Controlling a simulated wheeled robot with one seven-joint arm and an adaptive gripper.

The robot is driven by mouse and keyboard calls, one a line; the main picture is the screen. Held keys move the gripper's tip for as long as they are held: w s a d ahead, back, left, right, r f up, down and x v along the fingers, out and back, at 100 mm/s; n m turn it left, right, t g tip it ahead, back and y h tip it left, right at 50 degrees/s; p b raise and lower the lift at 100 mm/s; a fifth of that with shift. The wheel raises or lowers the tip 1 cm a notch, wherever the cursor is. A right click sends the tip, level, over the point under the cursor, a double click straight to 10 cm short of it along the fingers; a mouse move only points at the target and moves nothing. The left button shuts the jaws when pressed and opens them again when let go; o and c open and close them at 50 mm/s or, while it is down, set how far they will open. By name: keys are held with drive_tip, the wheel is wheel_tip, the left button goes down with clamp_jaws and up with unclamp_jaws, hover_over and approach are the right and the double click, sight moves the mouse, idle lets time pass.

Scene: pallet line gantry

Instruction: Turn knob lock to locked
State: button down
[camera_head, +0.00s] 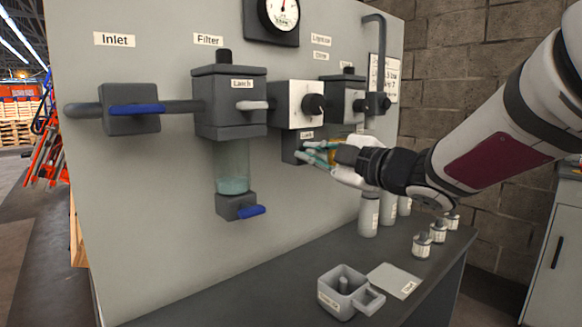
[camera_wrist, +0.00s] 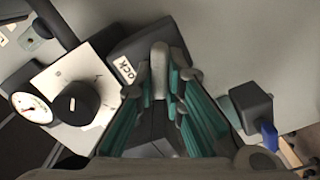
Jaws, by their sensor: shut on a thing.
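The lock box (camera_head: 290,148) is a dark grey block on the panel with a small "Lock" label (camera_head: 306,135). It also shows in the wrist view (camera_wrist: 122,52). There a pale grey, rounded lock knob (camera_wrist: 160,55) stands out from its face. My gripper (camera_head: 312,154) reaches in from the right at the lock box, and its hand hides the knob in the head view. In the wrist view my gripper's teal-padded fingers (camera_wrist: 161,88) lie on either side of the knob and are shut on it. The knob's exact set position is hard to tell.
A white-faced regulator with a black knob (camera_head: 313,104) is just above. The filter block (camera_head: 230,98) and its glass bowl (camera_head: 232,165) are to the left. Bottles (camera_head: 369,214) and a grey cup (camera_head: 343,291) stand on the dark bench (camera_head: 260,290) below.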

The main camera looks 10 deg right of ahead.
drive_tip(key=n+b, duration=0.5)
drive_tip(key=shift+a+f, duration=0.1)
drive_tip(key=shift+f, duration=0.3)
drive_tip(key=shift+n, duration=0.3)
drive_tip(key=c, duration=1.7)
unclamp_jaws()
drive_tip(key=shift+o, duration=0.2)
drive_tip(key=shift+r, duration=0.1)
drive_tip(key=shift+s, duration=0.15)
drive_tip(key=v, duration=1.2)
